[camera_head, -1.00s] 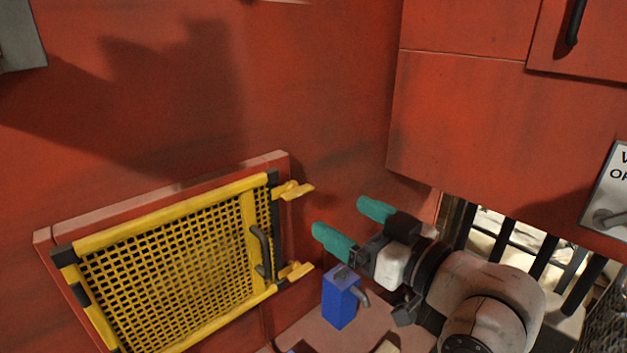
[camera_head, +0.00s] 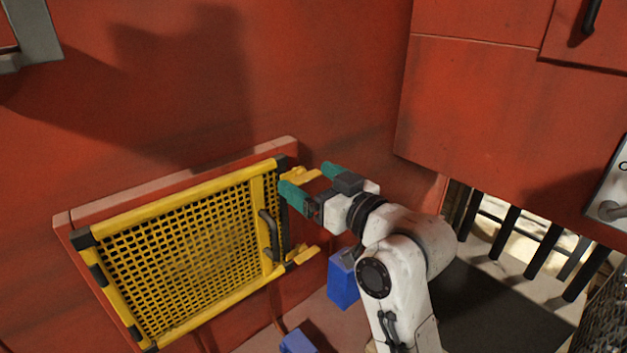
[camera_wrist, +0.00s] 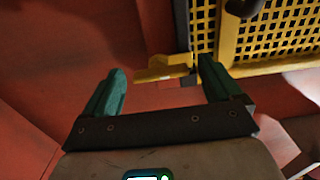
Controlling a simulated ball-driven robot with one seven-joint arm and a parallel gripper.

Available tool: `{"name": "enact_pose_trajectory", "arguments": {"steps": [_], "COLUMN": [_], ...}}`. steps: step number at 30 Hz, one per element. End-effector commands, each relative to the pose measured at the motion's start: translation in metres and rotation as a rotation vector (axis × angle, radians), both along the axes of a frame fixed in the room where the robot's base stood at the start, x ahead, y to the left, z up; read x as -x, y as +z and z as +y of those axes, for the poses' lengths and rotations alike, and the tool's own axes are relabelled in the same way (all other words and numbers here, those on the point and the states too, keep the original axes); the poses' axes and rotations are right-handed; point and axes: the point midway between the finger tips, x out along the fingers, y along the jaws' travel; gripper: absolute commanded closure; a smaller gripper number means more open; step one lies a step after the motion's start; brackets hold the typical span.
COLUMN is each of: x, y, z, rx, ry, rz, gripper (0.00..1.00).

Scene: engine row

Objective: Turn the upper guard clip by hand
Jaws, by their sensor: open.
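The yellow mesh guard (camera_head: 185,250) sits in a red frame on the red wall, at the left in the head view. The upper guard clip (camera_head: 301,176) is a yellow tab at its upper right corner. The lower clip (camera_head: 304,256) is a similar tab below. My gripper (camera_head: 310,179) is open at the upper clip, its teal fingers around or just in front of it. In the wrist view the upper clip (camera_wrist: 165,70) shows between and beyond the fingertips of my gripper (camera_wrist: 160,75). I cannot tell whether a finger touches it.
A dark handle (camera_head: 268,234) stands on the guard's right side. A blue box (camera_head: 342,282) is below my gripper, with another blue object (camera_head: 298,343) at the bottom edge. A red cabinet (camera_head: 480,110) and dark bars (camera_head: 505,233) are at the right.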

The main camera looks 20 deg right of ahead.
Motion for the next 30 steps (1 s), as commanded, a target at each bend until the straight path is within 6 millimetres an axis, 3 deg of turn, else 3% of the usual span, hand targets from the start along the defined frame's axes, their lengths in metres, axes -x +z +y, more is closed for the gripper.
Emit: {"name": "enact_pose_trajectory", "arguments": {"steps": [2,18,30], "x": [0.0001,0.0004,0.0003], "y": [0.0000,-0.0001,-0.0016], "z": [0.0000,-0.0001,-0.0004], "rx": [0.000,0.000,0.070], "ry": [0.000,0.000,0.000], "rz": [0.000,0.000,-0.023], "gripper": [0.11,0.63,0.65]}}
